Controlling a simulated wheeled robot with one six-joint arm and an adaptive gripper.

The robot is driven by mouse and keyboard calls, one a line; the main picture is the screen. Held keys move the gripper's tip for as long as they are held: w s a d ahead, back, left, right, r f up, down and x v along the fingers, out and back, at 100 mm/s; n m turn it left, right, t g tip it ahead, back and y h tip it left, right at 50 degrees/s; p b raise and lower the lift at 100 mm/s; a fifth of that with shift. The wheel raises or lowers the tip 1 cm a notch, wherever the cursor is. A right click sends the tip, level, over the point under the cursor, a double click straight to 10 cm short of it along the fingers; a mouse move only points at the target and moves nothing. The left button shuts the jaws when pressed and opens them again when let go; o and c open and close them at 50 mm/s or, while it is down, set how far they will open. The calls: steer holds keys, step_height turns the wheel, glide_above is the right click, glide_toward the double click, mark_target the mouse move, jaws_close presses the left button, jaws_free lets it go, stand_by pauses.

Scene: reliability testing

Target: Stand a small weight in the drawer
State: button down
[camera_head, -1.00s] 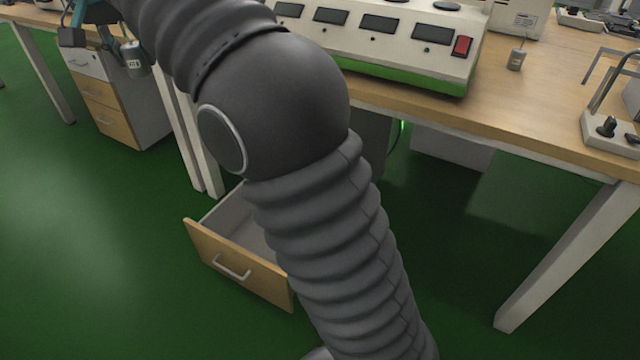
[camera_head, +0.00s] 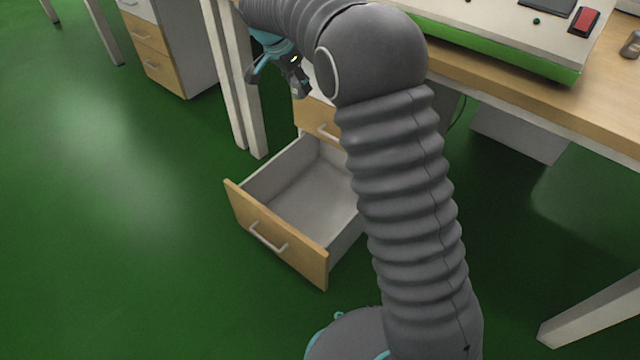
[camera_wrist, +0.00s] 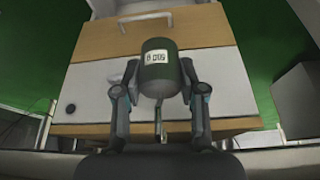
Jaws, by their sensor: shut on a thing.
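The small weight (camera_wrist: 157,65) is a dark grey-green cylinder with a white label, seen in the wrist view. My gripper (camera_wrist: 158,84) is shut on it, one finger on each side. In the head view my gripper (camera_head: 278,78) hangs at the bench's left end, above and behind the open drawer; the weight cannot be made out there. The drawer (camera_head: 276,236) has a wooden front with a metal handle. It is pulled out, and its visible grey inside is empty. My arm hides its right side.
The drawer belongs to a cabinet (camera_head: 314,112) under the wooden bench (camera_head: 610,122). A white instrument with a green base (camera_head: 500,52) stands on the bench. Another small weight (camera_head: 631,44) is at the right edge. A second cabinet (camera_head: 185,50) stands at upper left. Green floor left is clear.

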steer(key=s+d+f+m+b, duration=0.1)
steer(key=d+f+m+b, duration=0.15)
steer(key=f, duration=1.65)
steer(key=m+g+h, duration=0.1)
steer(key=m+g, duration=0.1)
steer(key=m, duration=0.1)
glide_above(332, 226)
steer(key=a, duration=0.2)
steer(key=f, duration=1.6)
steer(key=f+b, duration=0.1)
steer(key=f, duration=0.7)
steer(key=shift+s+d+f, duration=0.1)
steer(key=shift+s+d, duration=0.05)
steer(key=shift+s, duration=0.25)
steer(key=shift+w+f, duration=0.1)
steer(key=shift+f, duration=2.3)
steer(key=shift+f+b, duration=0.2)
steer(key=shift+b, duration=0.15)
steer(key=c, duration=0.7)
jaws_free()
steer(key=shift+o, duration=0.2)
